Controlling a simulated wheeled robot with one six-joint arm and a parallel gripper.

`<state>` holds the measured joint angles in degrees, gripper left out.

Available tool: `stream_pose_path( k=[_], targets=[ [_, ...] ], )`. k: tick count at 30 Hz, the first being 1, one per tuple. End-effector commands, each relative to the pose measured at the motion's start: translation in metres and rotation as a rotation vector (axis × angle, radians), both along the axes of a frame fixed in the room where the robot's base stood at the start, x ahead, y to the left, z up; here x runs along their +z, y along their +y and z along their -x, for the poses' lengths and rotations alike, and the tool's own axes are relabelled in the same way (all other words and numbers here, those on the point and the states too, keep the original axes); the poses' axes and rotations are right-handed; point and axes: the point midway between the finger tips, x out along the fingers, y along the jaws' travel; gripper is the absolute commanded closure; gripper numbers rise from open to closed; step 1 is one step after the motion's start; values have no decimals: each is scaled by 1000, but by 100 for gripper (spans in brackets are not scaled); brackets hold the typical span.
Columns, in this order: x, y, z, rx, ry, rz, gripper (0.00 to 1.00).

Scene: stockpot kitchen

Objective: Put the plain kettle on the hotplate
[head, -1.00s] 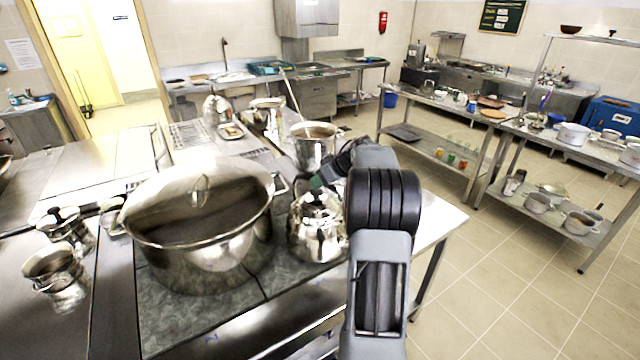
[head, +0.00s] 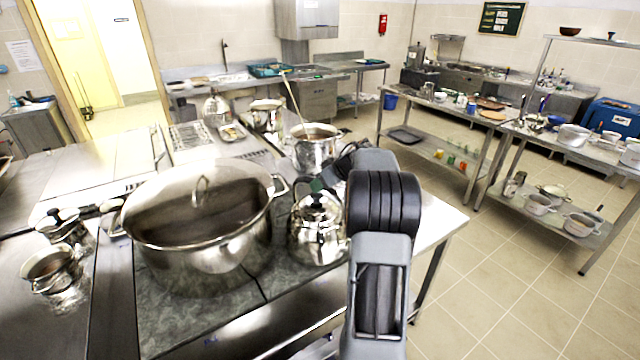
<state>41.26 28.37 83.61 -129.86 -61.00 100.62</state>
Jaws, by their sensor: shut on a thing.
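A shiny steel kettle (head: 316,240) stands upright at the right end of the dark, marbled hotplate surface (head: 190,318), just right of a large stockpot. My gripper (head: 322,186) is at the kettle's top handle and is shut on it; my arm hides part of the fingers and the kettle's right side. I cannot tell whether the kettle's base touches the surface. A second steel kettle (head: 216,109) stands farther back on the left, by the drainer. I cannot tell from its finish which one is plain.
A tall pot with a ladle (head: 316,153) stands behind the held kettle. Small steel pots (head: 52,270) are at the left. Bare steel counter (head: 430,222) lies right of my arm.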

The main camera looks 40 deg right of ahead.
Motion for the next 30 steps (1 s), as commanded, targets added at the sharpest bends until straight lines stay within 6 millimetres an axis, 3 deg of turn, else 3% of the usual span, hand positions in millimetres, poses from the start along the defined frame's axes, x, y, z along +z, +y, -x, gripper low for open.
stream_pose_path(
  k=[11, 12, 21, 30],
  targets=[
    [-1, 0, -1, -2, -8, 2, 100],
    [-1, 0, -1, -2, -9, 2, 73],
    [-4, 0, 0, -1, -3, 1, 45],
    [-6, -2, 3, 0, 4, -1, 45]
  ],
)
